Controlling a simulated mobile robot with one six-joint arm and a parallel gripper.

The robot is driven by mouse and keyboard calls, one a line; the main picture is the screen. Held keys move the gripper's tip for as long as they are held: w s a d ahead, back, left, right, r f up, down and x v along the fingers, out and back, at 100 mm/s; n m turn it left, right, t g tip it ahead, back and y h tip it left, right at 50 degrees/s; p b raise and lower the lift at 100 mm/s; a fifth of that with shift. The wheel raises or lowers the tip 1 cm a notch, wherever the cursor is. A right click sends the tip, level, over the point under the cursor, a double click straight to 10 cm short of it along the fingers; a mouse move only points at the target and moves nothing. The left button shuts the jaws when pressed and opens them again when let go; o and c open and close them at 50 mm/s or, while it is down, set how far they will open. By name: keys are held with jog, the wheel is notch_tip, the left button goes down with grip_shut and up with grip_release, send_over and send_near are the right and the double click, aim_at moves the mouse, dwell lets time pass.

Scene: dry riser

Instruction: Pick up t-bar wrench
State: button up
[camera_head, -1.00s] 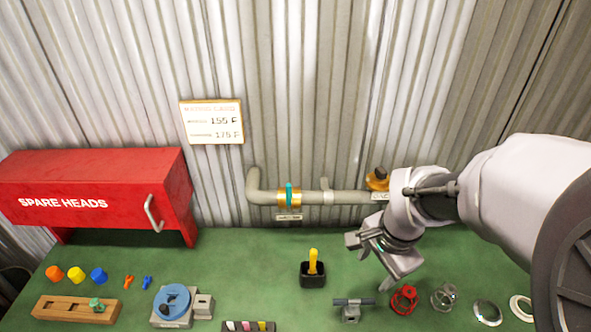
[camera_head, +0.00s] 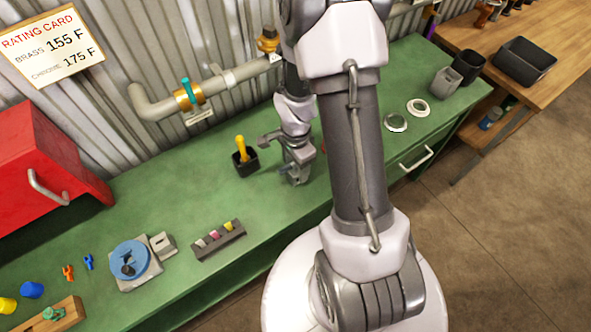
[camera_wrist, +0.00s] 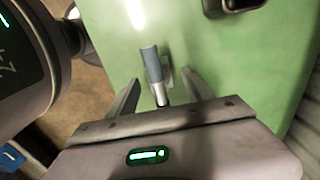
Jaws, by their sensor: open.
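The t-bar wrench (camera_wrist: 152,66) shows in the wrist view as a grey-blue grip with a bright metal end. It lies between the two spread fingers of my gripper (camera_wrist: 157,90), which is open. I see a gap on each side of the bar, and a pale block sits beside it. In the head view my gripper (camera_head: 287,152) is low over the green bench, just right of the black cup. There my gripper and arm hide most of the wrench, so I cannot make out its shape.
The black cup (camera_head: 245,163) with a yellow handle stands close to my gripper's left. A dark rack (camera_head: 219,241) with coloured pieces and a blue round fixture (camera_head: 130,260) are nearer on the green bench (camera_head: 190,205). A pipe (camera_head: 235,78) runs along the wall behind.

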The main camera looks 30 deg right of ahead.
notch_tip(320, 180, down, 2)
jog(key=shift+f, duration=0.1)
grip_shut()
dwell(0.4)
